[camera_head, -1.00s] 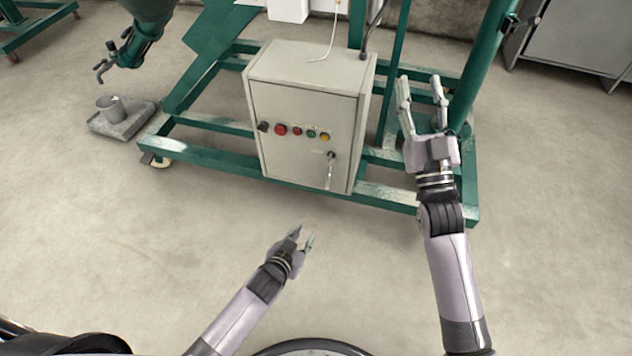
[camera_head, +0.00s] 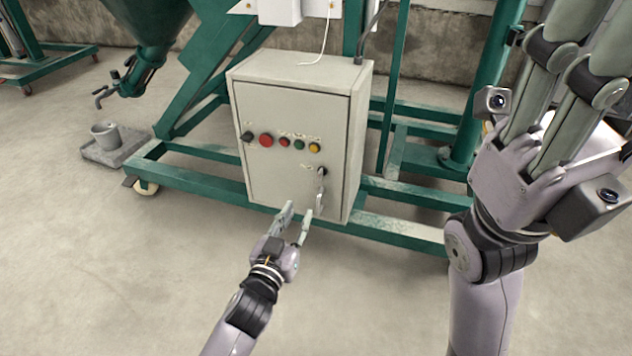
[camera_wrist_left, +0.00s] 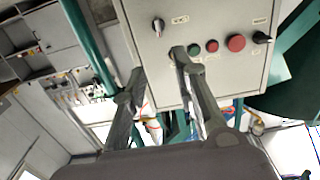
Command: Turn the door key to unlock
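A grey control box (camera_head: 290,110) stands on a green frame, with its door shut. The key (camera_head: 322,172) sits in the lock low on the right of the door, with a part hanging below it. The key also shows in the left wrist view (camera_wrist_left: 158,25), where the panel appears upside down. My left gripper (camera_head: 299,212) is open and empty, just below and left of the key in the head view, apart from it. In the left wrist view its fingers (camera_wrist_left: 158,63) are spread. My right gripper (camera_head: 592,35) is large at the upper right, open and empty, its fingertips near or beyond the top edge.
A row of knobs and buttons, including a big red button (camera_head: 266,140), crosses the door above the key. The green frame (camera_head: 395,228) runs around the box at floor level. The floor in front is clear.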

